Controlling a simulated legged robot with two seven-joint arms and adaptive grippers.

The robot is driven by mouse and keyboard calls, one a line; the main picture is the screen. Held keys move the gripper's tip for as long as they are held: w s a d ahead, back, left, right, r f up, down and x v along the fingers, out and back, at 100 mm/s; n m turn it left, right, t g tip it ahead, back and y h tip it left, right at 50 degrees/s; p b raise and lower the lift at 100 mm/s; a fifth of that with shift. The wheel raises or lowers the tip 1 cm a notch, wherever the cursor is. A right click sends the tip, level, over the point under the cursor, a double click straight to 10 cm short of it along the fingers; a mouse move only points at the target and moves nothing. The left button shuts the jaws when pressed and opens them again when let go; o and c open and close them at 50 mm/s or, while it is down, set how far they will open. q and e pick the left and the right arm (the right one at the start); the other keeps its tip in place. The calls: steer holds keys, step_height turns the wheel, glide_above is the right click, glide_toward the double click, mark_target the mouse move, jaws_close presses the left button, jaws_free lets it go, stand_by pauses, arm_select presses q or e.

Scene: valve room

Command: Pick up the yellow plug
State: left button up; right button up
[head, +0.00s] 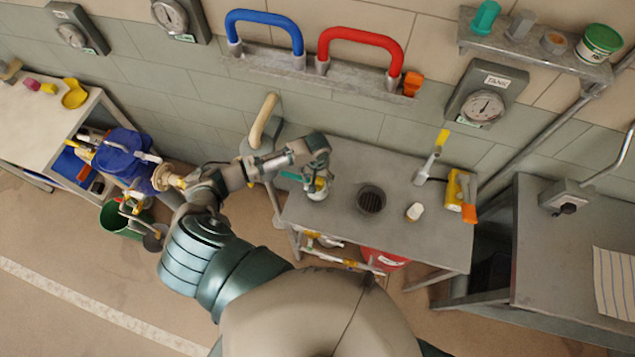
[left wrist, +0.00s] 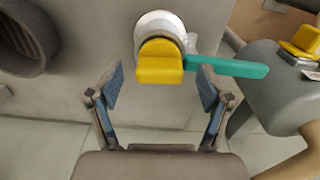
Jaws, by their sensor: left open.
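In the left wrist view a yellow piece with a rounded top, taken as the yellow plug (left wrist: 160,62), sits on a round white base (left wrist: 155,22) on the grey table. A teal lever (left wrist: 228,67) sticks out to its right. My left gripper (left wrist: 160,90) is open, with its two fingers spread either side of the near end of the plug; contact is not visible. In the head view my left gripper (head: 318,182) is over the left part of the grey table (head: 340,220), largely hiding the plug. My right gripper is not in view.
A round dark drain (head: 371,199), a white-topped piece (head: 414,211), a yellow-handled tool (head: 428,168) and a yellow box (head: 455,190) are on the table to the right. A beige curved handle (head: 263,120) stands behind my gripper. Table surface between them is clear.

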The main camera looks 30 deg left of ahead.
arm_select(q)
steer(key=shift+w+f, duration=0.1)
steer(key=shift+f, duration=0.55)
steer(key=c, duration=1.2)
steer(key=shift+c, duration=0.2)
